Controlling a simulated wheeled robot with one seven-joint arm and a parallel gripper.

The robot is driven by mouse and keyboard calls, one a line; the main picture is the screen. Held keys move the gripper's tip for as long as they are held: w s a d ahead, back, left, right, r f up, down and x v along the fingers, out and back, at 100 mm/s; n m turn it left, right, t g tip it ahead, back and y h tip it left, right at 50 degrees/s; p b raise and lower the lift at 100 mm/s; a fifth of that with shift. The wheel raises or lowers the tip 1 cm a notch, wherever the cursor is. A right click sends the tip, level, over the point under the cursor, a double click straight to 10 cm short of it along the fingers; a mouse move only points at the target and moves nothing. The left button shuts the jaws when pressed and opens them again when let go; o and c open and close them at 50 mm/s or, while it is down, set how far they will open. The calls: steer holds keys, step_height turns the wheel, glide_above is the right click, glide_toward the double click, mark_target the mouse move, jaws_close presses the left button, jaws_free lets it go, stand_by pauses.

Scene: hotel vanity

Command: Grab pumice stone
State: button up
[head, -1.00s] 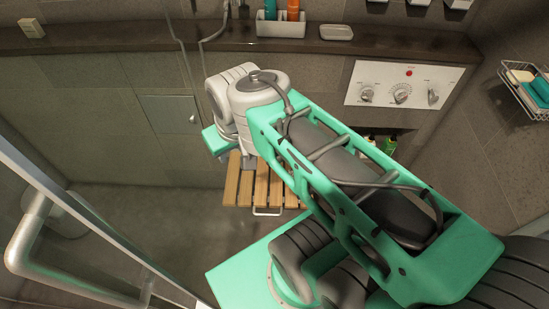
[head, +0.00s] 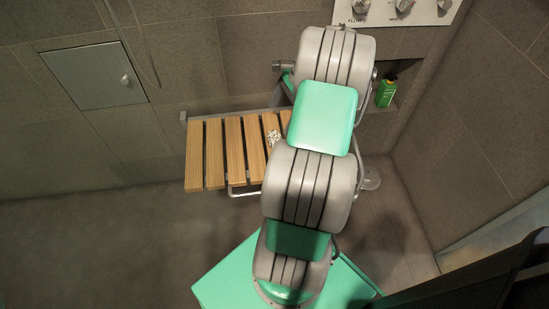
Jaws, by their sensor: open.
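A small pale speckled object (head: 273,137), which looks like the pumice stone, sits on the wooden slatted bench (head: 196,155) just left of my arm. It is partly close to the edge of my arm's outline, and its right side may be covered. My arm rises across the middle of the picture and hides the right part of the bench. I cannot make out my gripper or its fingers in this view. Nothing visible touches the speckled object.
A green bottle (head: 386,92) stands in a wall niche right of my arm. A control panel (head: 400,8) is above it. A metal wall hatch (head: 95,75) is at upper left. A dark shape fills the lower right corner. The floor left of the bench is clear.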

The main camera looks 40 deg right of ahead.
mark_target(277, 136)
steer(key=d+f, duration=0.1)
steer(key=d+f+m, duration=0.1)
steer(key=f, duration=0.1)
steer(key=shift+s, duration=0.35)
steer(key=shift+s+a+f+b, duration=0.15)
steer(key=shift+f+b, duration=0.1)
steer(key=shift+b, duration=0.2)
steer(key=shift+s+a+f+b, duration=0.1)
steer(key=shift+a+f+b, duration=0.15)
steer(key=shift+a, duration=0.25)
steer(key=shift+s+a+f+b, duration=0.1)
steer(key=shift+a+b, duration=0.2)
steer(key=shift+a, duration=0.2)
steer(key=b+x, duration=0.1)
steer(key=x, duration=0.1)
steer(key=b+x, duration=0.2)
steer(key=shift+a, duration=0.25)
steer(key=shift+a+f+b, duration=0.1)
steer(key=shift+f+b, duration=0.2)
steer(key=shift+w+f, duration=0.15)
steer(key=shift+w, duration=0.05)
steer(key=shift+w+d+f, duration=0.1)
steer(key=shift+d+f, duration=0.1)
steer(key=shift+d, duration=0.15)
steer(key=c, duration=0.9)
steer(key=shift+a+r, duration=0.1)
steer(key=shift+r, duration=0.15)
steer(key=c, duration=0.5)
